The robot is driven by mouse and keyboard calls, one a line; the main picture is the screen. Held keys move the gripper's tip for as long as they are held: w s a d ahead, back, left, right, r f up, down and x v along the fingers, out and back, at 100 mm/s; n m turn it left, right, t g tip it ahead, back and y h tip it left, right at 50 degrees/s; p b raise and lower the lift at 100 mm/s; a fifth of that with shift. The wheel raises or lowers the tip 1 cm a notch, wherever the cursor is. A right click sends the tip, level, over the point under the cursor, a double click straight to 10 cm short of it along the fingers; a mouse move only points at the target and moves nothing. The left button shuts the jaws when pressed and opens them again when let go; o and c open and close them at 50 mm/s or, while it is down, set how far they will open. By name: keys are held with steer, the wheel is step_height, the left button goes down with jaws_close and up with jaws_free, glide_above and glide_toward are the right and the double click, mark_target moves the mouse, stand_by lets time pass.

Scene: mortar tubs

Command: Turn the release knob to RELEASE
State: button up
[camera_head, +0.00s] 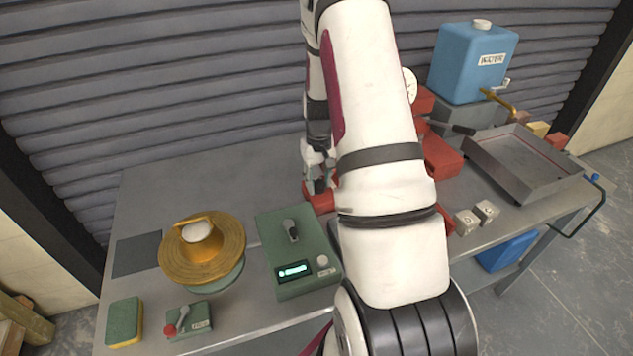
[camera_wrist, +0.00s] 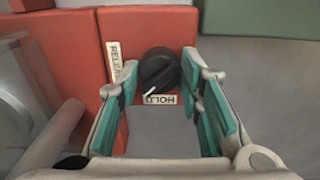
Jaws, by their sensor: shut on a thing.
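The release knob (camera_wrist: 158,68) is round and black, on a red block (camera_wrist: 148,25). A HOLD label (camera_wrist: 160,99) lies just below it in the wrist view, and a RELEASE label (camera_wrist: 114,62) to its left, partly behind a finger. The knob's white pointer mark is at its lower edge, towards HOLD. My gripper (camera_wrist: 161,76) has its teal-padded fingers on both sides of the knob and is shut on it. In the head view my gripper (camera_head: 318,178) points down at the red block (camera_head: 318,202); the knob is hidden there.
A green scale (camera_head: 290,260) and a brass pan (camera_head: 200,250) stand left of my arm. A sponge (camera_head: 124,322) and a small lever box (camera_head: 190,321) are at the front left. A blue water container (camera_head: 470,65) and a grey tray (camera_head: 525,165) are on the right.

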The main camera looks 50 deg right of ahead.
mark_target(319, 181)
steer(key=m+b, duration=0.1)
steer(key=m, duration=0.3)
steer(key=shift+f+m+b, duration=0.1)
steer(key=shift+m+b, duration=0.2)
steer(key=m+b, duration=0.1)
steer(key=m, duration=0.3)
steer(key=shift+m+b, duration=0.3)
steer(key=o, duration=1.2)
steer(key=shift+r, duration=0.2)
step_height(319, 181, up, 12)
steer(key=shift+f, duration=0.1)
